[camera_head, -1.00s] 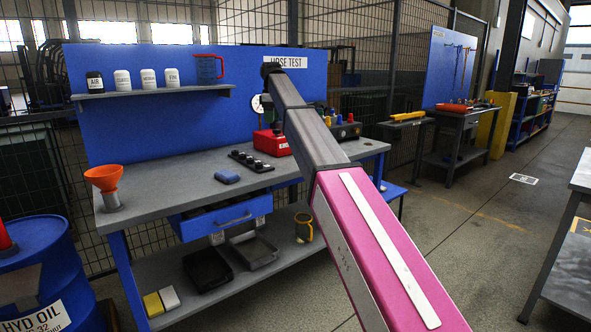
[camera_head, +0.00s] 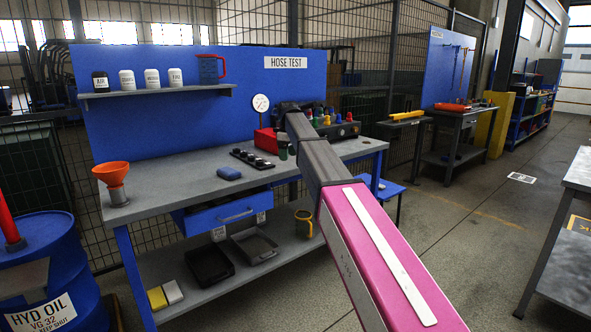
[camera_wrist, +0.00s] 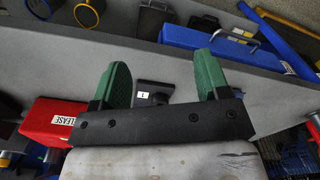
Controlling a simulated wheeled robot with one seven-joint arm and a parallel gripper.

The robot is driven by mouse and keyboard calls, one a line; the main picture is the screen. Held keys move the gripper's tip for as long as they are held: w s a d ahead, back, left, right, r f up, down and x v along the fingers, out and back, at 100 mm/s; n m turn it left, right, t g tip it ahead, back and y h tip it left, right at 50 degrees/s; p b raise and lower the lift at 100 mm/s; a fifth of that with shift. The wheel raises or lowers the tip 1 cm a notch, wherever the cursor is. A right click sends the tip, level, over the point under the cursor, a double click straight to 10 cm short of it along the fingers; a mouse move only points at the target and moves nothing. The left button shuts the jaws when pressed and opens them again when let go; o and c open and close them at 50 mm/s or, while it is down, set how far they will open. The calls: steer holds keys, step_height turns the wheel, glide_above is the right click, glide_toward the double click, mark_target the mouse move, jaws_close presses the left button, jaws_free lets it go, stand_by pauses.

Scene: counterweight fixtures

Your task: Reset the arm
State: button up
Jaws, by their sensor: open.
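My gripper (camera_wrist: 163,78) has two green fingers spread wide apart in the wrist view. Nothing is held between them. A small black block with a white label (camera_wrist: 153,92) shows between the fingers, farther off; its distance from them cannot be judged. In the head view my arm reaches over the workbench (camera_head: 170,173). Its end, with a green fingertip (camera_head: 283,151) showing, is low over the bench's right half, near the red box (camera_head: 265,141). That red box, with a RELEASE label, also shows in the wrist view (camera_wrist: 55,120), left of the fingers.
A dark rack with round knobs (camera_head: 253,159) and a blue block (camera_head: 229,173) lie on the bench. An orange funnel (camera_head: 112,175) stands at its left end. A blue drawer (camera_head: 225,211) juts out below.

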steer(key=s+d+f+m, duration=0.3)
steer(key=s+d+f, duration=0.35)
steer(key=f, duration=0.35)
steer(key=s+d+f+m, duration=0.3)
steer(key=s+d+f, duration=0.2)
steer(key=s+f, duration=0.45)
steer(key=s+d+f+m, duration=0.2)
steer(key=s+d+f, duration=0.35)
steer(key=f, duration=0.55)
steer(key=s+d+f+m, duration=0.2)
steer(key=s+f, duration=0.2)
steer(key=s, duration=0.2)
steer(key=s+d+f+m, duration=0.2)
steer(key=s+d+f, duration=0.1)
steer(key=s, duration=0.4)
steer(key=shift+s+f+m, duration=0.15)
steer(key=shift+f+m, duration=0.15)
steer(key=shift+f, duration=0.45)
